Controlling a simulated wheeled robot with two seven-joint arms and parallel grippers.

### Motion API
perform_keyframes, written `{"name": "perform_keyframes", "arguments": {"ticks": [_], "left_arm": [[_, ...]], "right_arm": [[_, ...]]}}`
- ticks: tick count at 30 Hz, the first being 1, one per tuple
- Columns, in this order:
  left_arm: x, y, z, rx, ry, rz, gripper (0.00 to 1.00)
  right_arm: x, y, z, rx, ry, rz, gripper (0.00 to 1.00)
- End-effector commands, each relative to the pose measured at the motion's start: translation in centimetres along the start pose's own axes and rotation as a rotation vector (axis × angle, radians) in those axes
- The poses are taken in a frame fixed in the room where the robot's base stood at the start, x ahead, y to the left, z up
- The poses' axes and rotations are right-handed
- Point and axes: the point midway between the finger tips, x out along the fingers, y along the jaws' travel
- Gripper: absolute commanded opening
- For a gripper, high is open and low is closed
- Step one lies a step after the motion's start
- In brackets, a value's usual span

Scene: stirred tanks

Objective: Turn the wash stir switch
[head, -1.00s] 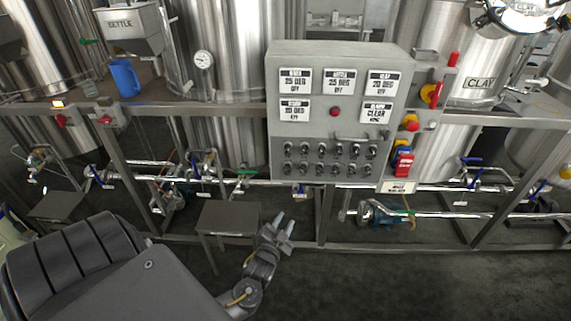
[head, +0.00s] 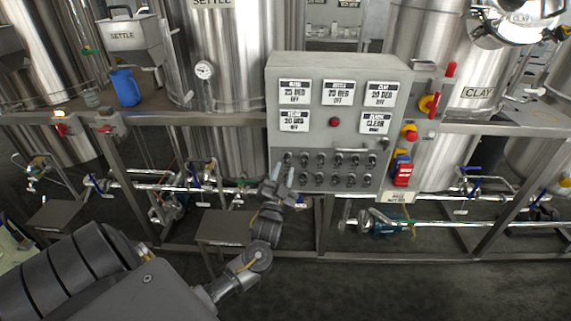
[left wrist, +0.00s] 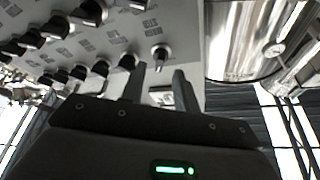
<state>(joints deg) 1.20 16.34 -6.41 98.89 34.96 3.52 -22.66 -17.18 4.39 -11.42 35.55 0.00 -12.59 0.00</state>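A grey control panel (head: 320,127) carries two rows of dark rotary switches (head: 336,159) on its lower part. Their labels are too small to read, so I cannot tell which is the wash stir switch. My left gripper (head: 283,171) is in front of the panel's lower left corner, by the leftmost switches, and partly covers the lower one. In the left wrist view, the gripper (left wrist: 159,77) is open with nothing between its fingers. One switch (left wrist: 160,53) lies just beyond the fingertips, roughly in line with the gap. My right gripper is not in view.
Red emergency buttons (head: 409,132) and a red-and-blue switch (head: 402,172) sit at the panel's right. Steel tanks (head: 225,60) stand behind. Pipes and a pump (head: 382,222) run below. A small grey table (head: 225,227) stands below left of the panel.

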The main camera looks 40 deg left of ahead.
Motion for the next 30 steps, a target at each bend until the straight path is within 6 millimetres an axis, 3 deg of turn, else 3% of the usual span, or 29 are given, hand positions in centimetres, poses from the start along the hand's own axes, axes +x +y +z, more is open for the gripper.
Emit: {"name": "perform_keyframes", "arguments": {"ticks": [6,17,24,30], "left_arm": [[2.3,0.0,-0.1,0.000,0.000,0.001,0.31],[2.7,0.1,0.1,0.000,0.000,0.001,0.31],[2.7,0.0,0.0,0.000,0.000,0.001,0.00],[2.7,0.1,0.0,-0.002,0.000,0.000,0.00]], "right_arm": [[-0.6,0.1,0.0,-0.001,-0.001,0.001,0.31],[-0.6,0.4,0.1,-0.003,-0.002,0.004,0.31],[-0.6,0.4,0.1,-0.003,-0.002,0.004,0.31],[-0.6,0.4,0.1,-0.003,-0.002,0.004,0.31]]}}
